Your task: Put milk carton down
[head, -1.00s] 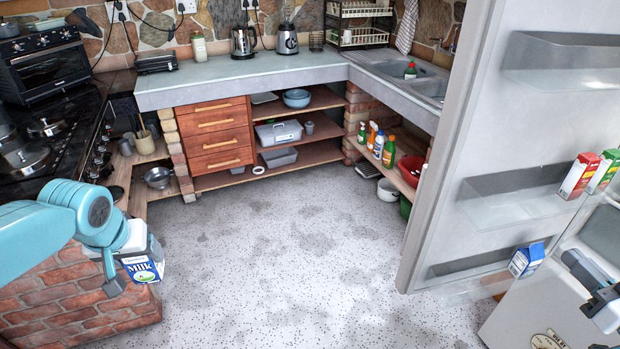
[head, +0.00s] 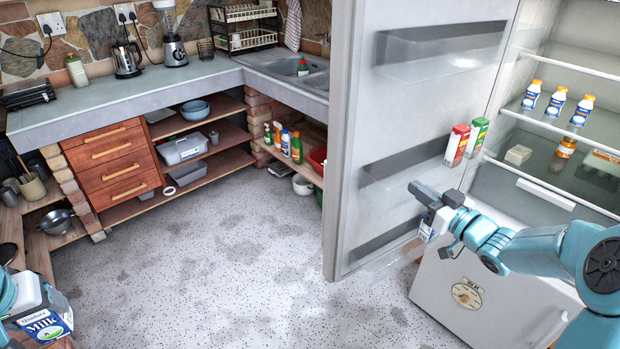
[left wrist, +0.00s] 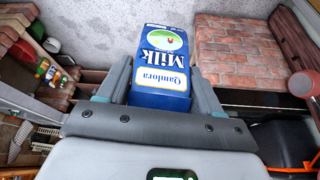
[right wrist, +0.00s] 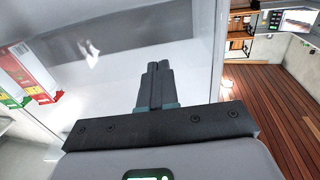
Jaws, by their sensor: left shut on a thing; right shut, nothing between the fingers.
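The blue and white milk carton (head: 45,325) is at the bottom left of the head view, partly cut off by the edge. My left gripper (left wrist: 162,82) is shut on it, with a finger on each side, and the carton (left wrist: 163,60) shows between them in the left wrist view. A brick surface (left wrist: 235,50), the plinth, lies beyond and to the right of the carton there. My right gripper (head: 416,190) is shut and empty, in front of the open fridge door (head: 355,130); its closed fingers show in the right wrist view (right wrist: 157,80).
Red and green cartons (head: 457,145) stand in a higher door shelf. Several bottles (head: 556,102) stand inside the fridge. The speckled floor (head: 220,260) is clear.

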